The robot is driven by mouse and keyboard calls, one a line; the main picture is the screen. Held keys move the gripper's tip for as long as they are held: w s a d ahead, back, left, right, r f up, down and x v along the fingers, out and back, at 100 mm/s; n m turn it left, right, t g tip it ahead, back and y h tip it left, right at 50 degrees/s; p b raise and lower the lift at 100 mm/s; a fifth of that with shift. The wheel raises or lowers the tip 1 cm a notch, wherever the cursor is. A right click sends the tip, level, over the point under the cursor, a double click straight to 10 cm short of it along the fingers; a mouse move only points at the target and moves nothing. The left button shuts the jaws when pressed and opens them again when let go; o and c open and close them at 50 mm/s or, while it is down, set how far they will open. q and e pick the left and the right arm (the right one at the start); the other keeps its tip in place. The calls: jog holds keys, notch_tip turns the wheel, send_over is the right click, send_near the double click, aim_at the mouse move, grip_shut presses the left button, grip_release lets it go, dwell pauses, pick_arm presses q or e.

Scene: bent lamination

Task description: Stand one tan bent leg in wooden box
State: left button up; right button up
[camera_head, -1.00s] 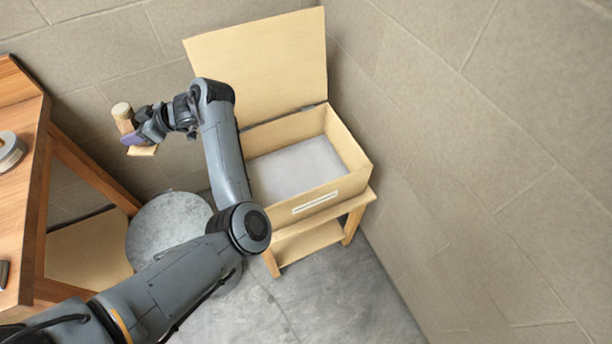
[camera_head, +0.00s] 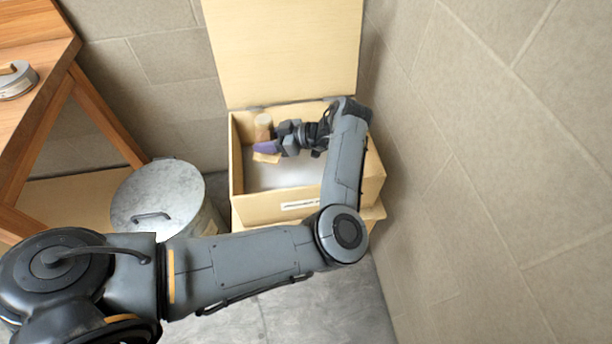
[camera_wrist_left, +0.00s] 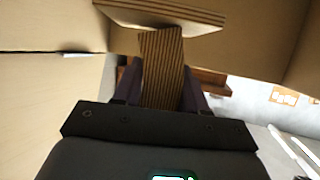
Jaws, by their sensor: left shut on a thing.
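The tan bent leg (camera_head: 263,126) is in my left gripper (camera_head: 266,146), which is shut on it. In the head view the leg's round end is up and a flat tan part shows below the fingers. In the left wrist view the leg's layered, striped middle (camera_wrist_left: 161,65) lies between the dark fingers (camera_wrist_left: 160,88). The open wooden box (camera_head: 372,185) surrounds the gripper and leg in the head view. I cannot tell how far the leg is above the box floor. My right gripper is not in view.
The box's raised lid (camera_head: 285,50) stands at the back against the wall. A lidded metal bin (camera_head: 160,192) stands left of the box. A wooden table (camera_head: 35,105) with a roll of tape (camera_head: 16,80) is at the far left. The box's pale floor (camera_head: 285,175) looks clear.

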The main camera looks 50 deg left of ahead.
aim_at(277, 154)
pick_arm(q)
jog(key=f+b, duration=0.1)
jog(key=f, duration=0.2)
jog(key=d+f+b, duration=0.1)
jog(key=f, duration=0.1)
jog(key=shift+w+f+b, duration=0.25)
jog(key=shift+w+b, duration=0.05)
jog(key=shift+w, duration=0.05)
jog(key=shift+s+a+f, duration=0.1)
jog(key=shift+f, duration=0.1)
notch_tip(277, 154, down, 4)
jog(key=shift+b, duration=1.15)
jog(key=shift+f, duration=0.35)
